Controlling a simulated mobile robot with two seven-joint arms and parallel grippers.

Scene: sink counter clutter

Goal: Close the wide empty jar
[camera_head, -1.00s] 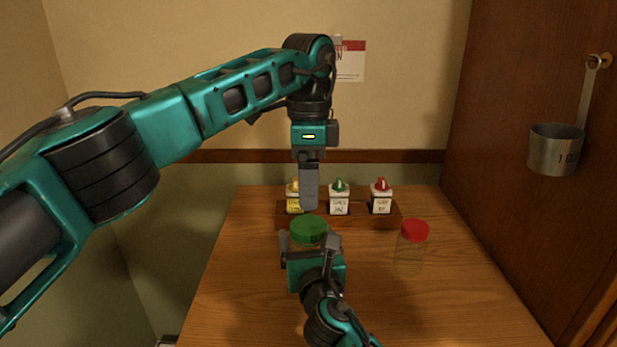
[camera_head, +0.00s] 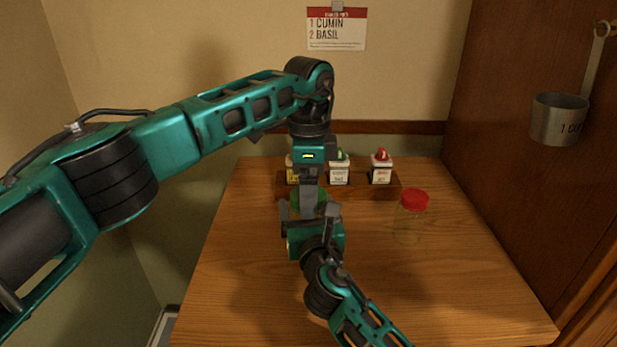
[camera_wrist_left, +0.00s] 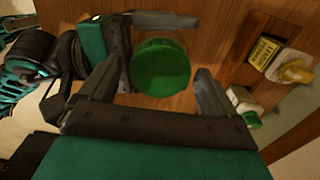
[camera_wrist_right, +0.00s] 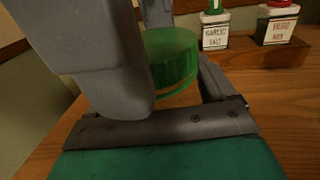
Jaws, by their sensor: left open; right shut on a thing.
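The wide jar has a green lid (camera_wrist_left: 160,67) on top; the lid also shows in the right wrist view (camera_wrist_right: 172,55). Little of the jar's clear body (camera_wrist_right: 182,96) shows below the lid, and whether the lid is tight cannot be told. My right gripper (camera_head: 310,214) is shut on the jar from the front. My left gripper (camera_wrist_left: 155,80) points down from above, open, with its fingers on either side of the lid; contact is not clear. In the head view the arms mostly hide the jar.
A clear jar with a red lid (camera_head: 413,200) stands to the right. Behind is a wooden rack (camera_head: 388,193) with several small labelled bottles. A metal measuring cup (camera_head: 558,119) hangs on the right wooden panel.

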